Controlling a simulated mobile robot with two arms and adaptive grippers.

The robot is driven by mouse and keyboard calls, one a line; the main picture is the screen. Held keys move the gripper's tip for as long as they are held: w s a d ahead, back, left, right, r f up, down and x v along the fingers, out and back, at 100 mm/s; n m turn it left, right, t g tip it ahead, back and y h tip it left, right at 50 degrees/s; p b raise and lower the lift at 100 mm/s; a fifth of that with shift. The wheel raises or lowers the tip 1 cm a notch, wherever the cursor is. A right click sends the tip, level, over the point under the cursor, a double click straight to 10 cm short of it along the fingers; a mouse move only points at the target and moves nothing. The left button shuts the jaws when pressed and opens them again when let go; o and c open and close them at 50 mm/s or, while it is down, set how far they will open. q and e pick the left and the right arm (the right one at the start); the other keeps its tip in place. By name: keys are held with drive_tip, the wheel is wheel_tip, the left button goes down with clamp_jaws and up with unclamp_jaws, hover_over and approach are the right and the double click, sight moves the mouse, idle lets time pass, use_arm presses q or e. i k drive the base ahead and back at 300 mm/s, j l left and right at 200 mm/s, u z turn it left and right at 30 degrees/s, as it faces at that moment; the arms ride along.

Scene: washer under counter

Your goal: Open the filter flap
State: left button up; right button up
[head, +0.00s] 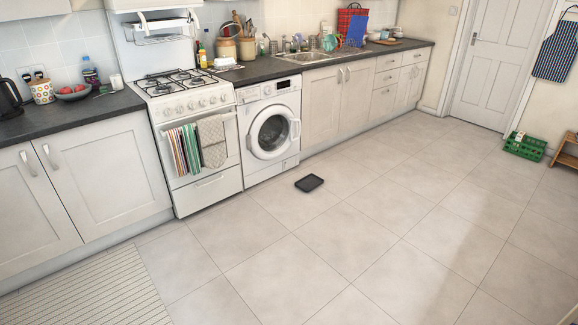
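A white front-loading washer (270,130) stands under the dark counter, between the cooker and the cupboards. Its round door (271,132) looks shut. The filter flap would be low on the washer's front panel (284,166); it is too small in the head view to tell its outline or whether it is open. A shallow black tray (309,183) lies on the floor in front of the washer. Neither of my grippers is in view.
A white gas cooker (190,110) with towels on its front rail stands left of the washer. A striped mat (85,290) lies at the lower left. A green crate (524,147) and a wooden stool (565,150) are at the far right. The middle floor is clear.

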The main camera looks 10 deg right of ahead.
sight(290, 161)
drive_tip(key=i+l+z, duration=0.3)
drive_tip(key=i, duration=0.25)
drive_tip(key=i+z, duration=0.35)
drive_tip(key=i, duration=0.15)
